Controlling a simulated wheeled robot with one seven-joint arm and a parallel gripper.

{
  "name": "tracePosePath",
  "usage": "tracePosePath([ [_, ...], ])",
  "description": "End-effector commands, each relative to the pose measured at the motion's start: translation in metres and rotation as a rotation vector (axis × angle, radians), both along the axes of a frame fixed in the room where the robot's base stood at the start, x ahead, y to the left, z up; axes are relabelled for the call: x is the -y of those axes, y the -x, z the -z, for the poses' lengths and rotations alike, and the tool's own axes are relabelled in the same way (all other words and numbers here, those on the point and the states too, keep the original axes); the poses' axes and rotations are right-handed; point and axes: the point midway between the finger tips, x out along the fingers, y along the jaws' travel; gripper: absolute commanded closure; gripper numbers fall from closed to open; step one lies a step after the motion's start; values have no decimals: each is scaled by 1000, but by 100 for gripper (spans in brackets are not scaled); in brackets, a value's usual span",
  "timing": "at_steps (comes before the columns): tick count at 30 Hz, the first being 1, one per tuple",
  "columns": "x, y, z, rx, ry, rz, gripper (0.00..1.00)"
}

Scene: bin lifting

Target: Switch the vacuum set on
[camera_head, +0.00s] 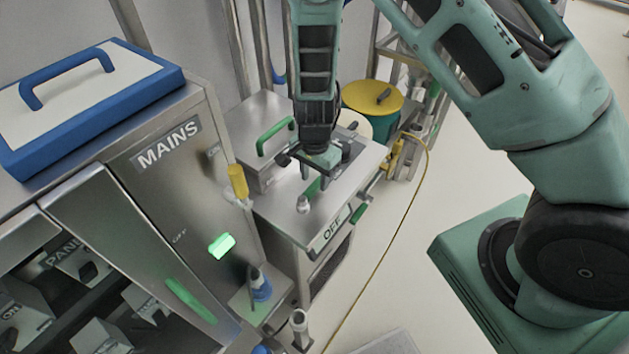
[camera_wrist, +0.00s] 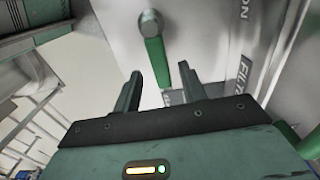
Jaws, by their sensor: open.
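A low steel cabinet (camera_head: 285,215) stands in the middle of the head view, with an "OFF" plate (camera_head: 333,229) at its front edge. A lever with a grey round hub (camera_head: 303,204) and a green handle (camera_head: 314,187) sits on its top. My gripper (camera_head: 322,168) is above the cabinet top, close to this handle. In the wrist view, the green handle (camera_wrist: 156,62) points from its hub (camera_wrist: 150,22) towards the gap between my open fingers (camera_wrist: 160,76). I cannot tell whether the fingers touch it. No label reading "vacuum" is legible.
A "MAINS" cabinet (camera_head: 170,190) with a lit green indicator (camera_head: 221,245) and a yellow-handled lever (camera_head: 238,182) stands left. A yellow-lidded drum (camera_head: 372,97) is behind. A yellow hose (camera_head: 385,250) runs along the open floor at right. "ON" and "FILT" lettering (camera_wrist: 240,76) shows in the wrist view.

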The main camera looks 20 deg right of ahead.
Motion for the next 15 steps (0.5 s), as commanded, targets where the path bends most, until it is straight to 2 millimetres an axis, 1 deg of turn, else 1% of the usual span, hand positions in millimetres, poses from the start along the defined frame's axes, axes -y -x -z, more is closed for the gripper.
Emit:
tracePosePath([
  [1, 1, 0, 7, -2, 1, 0, 58],
  [3, 1, 0, 15, -2, 1, 0, 58],
  [6, 0, 0, 22, -1, 0, 0, 58],
  [9, 0, 0, 26, 0, 0, 0, 58],
  [15, 0, 0, 27, 1, 0, -1, 58],
])
